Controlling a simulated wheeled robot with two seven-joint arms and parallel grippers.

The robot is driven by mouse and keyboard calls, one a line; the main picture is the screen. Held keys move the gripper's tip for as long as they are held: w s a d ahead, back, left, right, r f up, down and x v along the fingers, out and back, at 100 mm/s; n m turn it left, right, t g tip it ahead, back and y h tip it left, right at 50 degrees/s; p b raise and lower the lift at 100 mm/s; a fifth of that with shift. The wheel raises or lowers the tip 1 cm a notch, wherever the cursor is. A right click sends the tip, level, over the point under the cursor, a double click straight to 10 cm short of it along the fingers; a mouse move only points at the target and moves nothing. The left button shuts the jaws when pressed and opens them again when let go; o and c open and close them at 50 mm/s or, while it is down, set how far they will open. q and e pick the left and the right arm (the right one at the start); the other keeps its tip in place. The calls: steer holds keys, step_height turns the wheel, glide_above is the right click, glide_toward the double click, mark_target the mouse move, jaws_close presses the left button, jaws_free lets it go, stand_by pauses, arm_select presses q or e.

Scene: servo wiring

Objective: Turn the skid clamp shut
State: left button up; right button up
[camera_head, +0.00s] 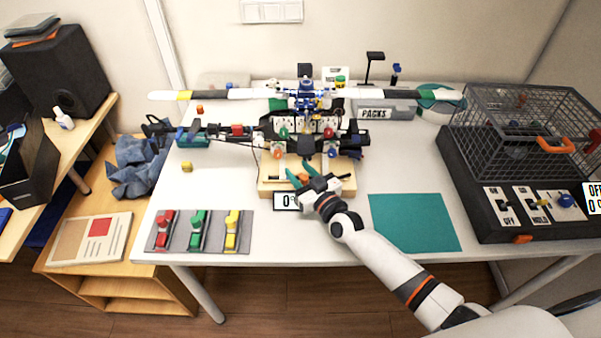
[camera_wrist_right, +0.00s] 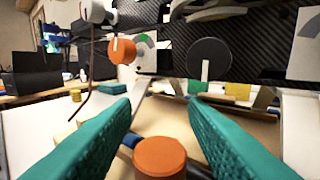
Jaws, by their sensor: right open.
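A model helicopter (camera_head: 262,133) with a dark body and blue rotor hub stands on a wooden base (camera_head: 347,187). An orange round knob, which looks like the skid clamp's knob (camera_wrist_right: 160,156), sits low at the front of the stand in the right wrist view. My right gripper (camera_head: 299,175) reaches the base's front edge; its teal fingers are open. In the wrist view the right gripper (camera_wrist_right: 158,125) has a finger on each side of the knob, with visible gaps. Whether the clamp is turned shut cannot be told. My left gripper is out of view.
Another orange knob (camera_wrist_right: 122,50) hangs at the upper left in the wrist view. A display (camera_head: 287,201) stands before the base. Red, green and yellow clamps (camera_head: 198,232) lie front left, a teal mat (camera_head: 414,222) front right. A wire cage (camera_head: 520,125) stands at right.

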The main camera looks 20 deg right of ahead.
steer(key=shift+c, duration=0.3)
steer(key=shift+s, duration=0.1)
jaws_close()
steer(key=shift+r+p, duration=0.2)
steer(key=shift+p, duration=0.25)
steer(key=m+h+p, duration=0.1)
steer(key=h+p, duration=0.1)
steer(key=m+h+p, duration=0.2)
steer(key=shift+d+r+t+p, duration=0.15)
steer(key=shift+r+t+p, duration=0.05)
steer(key=shift+t+p, duration=0.2)
steer(key=shift+d+f+m+h+p, duration=0.15)
steer(key=shift+m+h+p, duration=0.2)
steer(key=shift+h, duration=0.4)
steer(key=shift+d+f+m+h+p, duration=0.15)
steer(key=shift+m+h, duration=0.3)
steer(key=shift+h, duration=0.3)
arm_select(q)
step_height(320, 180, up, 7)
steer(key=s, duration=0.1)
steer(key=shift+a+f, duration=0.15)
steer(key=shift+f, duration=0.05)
arm_select(e)
steer(key=shift+o, duration=0.3)
jaws_free()
steer(key=shift+a, duration=0.1)
